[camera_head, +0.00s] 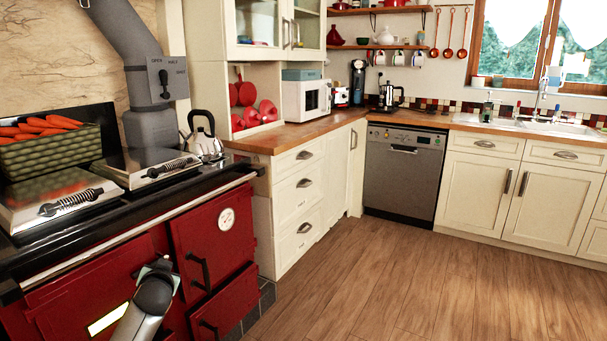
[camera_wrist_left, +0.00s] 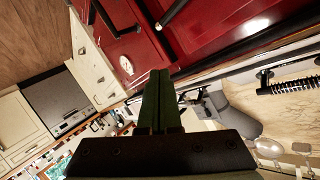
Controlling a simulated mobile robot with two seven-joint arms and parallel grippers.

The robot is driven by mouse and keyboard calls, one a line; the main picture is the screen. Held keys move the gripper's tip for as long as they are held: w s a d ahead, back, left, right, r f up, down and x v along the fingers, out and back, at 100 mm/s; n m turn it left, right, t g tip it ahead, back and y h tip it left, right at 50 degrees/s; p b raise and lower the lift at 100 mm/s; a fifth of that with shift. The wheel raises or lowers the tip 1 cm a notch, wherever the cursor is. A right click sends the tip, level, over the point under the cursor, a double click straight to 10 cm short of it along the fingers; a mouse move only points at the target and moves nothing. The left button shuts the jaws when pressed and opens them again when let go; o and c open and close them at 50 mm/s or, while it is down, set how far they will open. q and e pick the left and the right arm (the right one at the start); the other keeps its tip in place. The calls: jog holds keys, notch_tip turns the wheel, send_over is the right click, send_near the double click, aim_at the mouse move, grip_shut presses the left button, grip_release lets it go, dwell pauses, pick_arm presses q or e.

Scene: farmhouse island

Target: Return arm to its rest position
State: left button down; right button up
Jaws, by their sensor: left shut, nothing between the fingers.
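My left gripper (camera_wrist_left: 160,74) is in the left wrist view, its two dark fingers closed together with nothing between them. In the head view my left arm shows at the bottom left, in front of the red range cooker (camera_head: 216,222). The gripper's fingers cannot be made out there. The cooker's red front also shows in the wrist view (camera_wrist_left: 205,35), beyond the fingers. My right arm and right gripper are in neither view.
A green crate of carrots (camera_head: 50,152) and a kettle (camera_head: 203,138) stand on the cooker top. Wooden counter (camera_head: 275,140), dishwasher (camera_head: 403,170) and cream cabinets line the back and right. The wooden floor (camera_head: 400,285) is clear.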

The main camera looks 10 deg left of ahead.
pick_arm(q)
jog(key=w+d+r+m+t+h, duration=0.2)
jog(key=w+d+r+t+h, duration=0.15)
jog(key=d, duration=0.25)
jog(key=s+d+f+m+g+h, duration=0.1)
jog(key=s+d+f+g+h, duration=0.15)
jog(key=s+d+f, duration=0.75)
jog(key=s+d+f+g+h, duration=0.25)
jog(key=s+d+f, duration=0.45)
jog(key=s+f, duration=0.7)
jog(key=s+d+f+g+h, duration=0.1)
jog(key=s+d, duration=0.2)
jog(key=s, duration=0.5)
jog(key=s+d+f+g+h, duration=0.1)
jog(key=s+d, duration=0.2)
jog(key=s, duration=0.5)
notch_tip(320, 180, up, 12)
jog(key=s+a+n+y+p, duration=0.1)
jog(key=a+p, duration=0.2)
jog(key=p, duration=1.3)
jog(key=shift+f+t, duration=0.2)
jog(key=shift+t, duration=0.15)
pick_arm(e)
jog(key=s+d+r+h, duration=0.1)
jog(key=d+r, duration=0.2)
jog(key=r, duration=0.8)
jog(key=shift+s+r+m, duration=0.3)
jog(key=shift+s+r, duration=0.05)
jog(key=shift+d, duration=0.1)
